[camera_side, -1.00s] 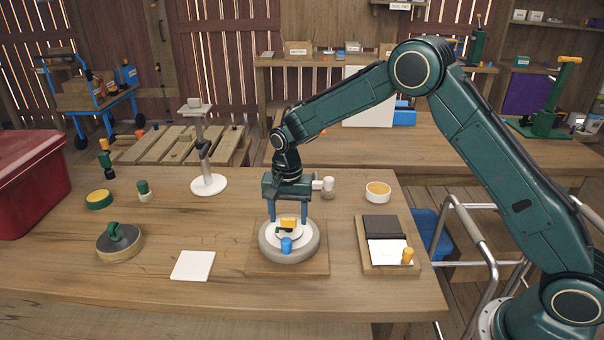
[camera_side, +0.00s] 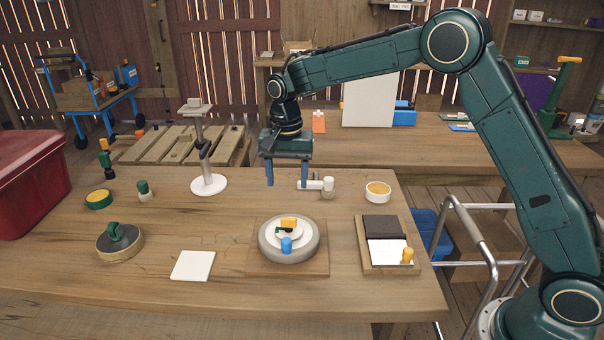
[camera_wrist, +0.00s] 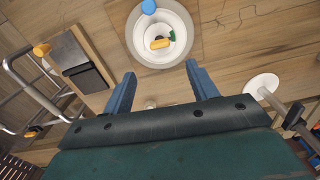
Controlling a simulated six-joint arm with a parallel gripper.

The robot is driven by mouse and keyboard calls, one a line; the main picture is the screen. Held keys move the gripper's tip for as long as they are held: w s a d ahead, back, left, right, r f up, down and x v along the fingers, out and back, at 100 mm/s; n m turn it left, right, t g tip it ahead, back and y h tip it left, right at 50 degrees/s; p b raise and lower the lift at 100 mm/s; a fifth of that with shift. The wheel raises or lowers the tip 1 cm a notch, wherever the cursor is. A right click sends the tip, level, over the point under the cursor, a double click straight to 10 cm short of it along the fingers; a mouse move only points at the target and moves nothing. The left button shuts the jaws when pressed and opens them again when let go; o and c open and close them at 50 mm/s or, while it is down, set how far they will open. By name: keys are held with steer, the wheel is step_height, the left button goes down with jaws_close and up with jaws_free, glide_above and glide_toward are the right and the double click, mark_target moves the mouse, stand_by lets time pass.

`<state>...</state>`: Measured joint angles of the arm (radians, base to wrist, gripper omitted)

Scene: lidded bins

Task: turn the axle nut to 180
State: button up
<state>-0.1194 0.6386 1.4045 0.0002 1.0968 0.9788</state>
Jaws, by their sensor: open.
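A grey wheel (camera_side: 310,252) with a white hub lies flat on a square wooden board (camera_side: 258,268). On the hub sit a yellow block (camera_side: 288,222) and a small green piece (camera_side: 279,230); which part is the axle nut I cannot tell for sure. A blue peg (camera_side: 286,244) stands at the wheel's near side. My gripper (camera_side: 287,185) is open and empty, fingers pointing down, above and behind the wheel and clear of it.
A small white fixture (camera_side: 327,186) stands behind the wheel, near my right finger. A yellow-filled bowl (camera_side: 378,192) and a tray with a dark block (camera_side: 383,226) are to the right. A white card (camera_side: 193,265) and a green-handled round lid (camera_side: 119,242) lie left.

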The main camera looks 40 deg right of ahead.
steer(key=shift+r, duration=1.55)
steer(key=s+d+r+n+t, duration=0.1)
steer(key=s+d+r+n, duration=0.1)
steer(key=s+r, duration=0.5)
steer(key=s+d+r+n+t, duration=0.25)
steer(key=s+r, duration=0.25)
steer(key=s, duration=0.5)
steer(key=s+d+f+n+t, duration=0.1)
steer(key=s+n, duration=0.1)
steer(key=s, duration=0.7)
steer(key=s+d+f+n+t, duration=0.1)
steer(key=s+n, duration=0.2)
steer(key=s, duration=0.6)
steer(key=shift+s+f, duration=0.15)
steer(key=shift+f, duration=0.2)
